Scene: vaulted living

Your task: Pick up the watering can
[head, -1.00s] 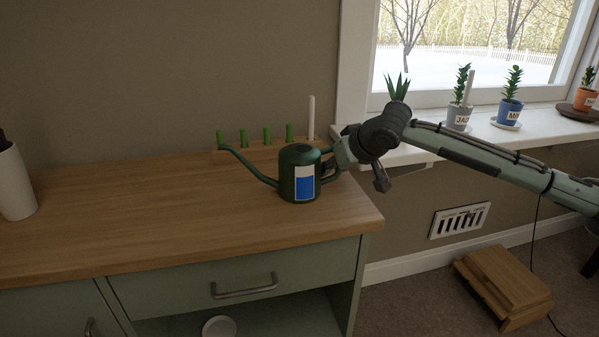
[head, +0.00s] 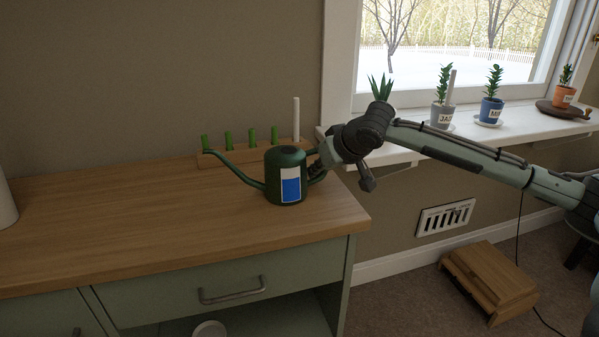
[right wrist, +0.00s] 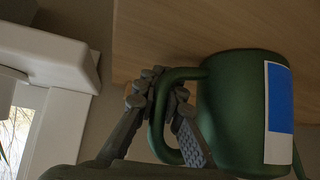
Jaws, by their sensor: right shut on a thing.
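The dark green watering can (head: 272,180), with a long thin spout and a white and blue label, is upright at the right end of the wooden countertop (head: 130,225). My right gripper (head: 318,168) reaches it from the right and is shut on its handle. In the right wrist view the fingers (right wrist: 163,85) lie on both sides of the handle loop, beside the can's body (right wrist: 230,115). I see no clear gap between the can and the countertop. My left gripper is not in view.
A wooden rack (head: 215,160) with green pegs and a white stick stands behind the can. Potted plants line the windowsill (head: 470,125) beyond my right arm. A white container (head: 5,205) stands at the far left. The countertop left of the can is clear.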

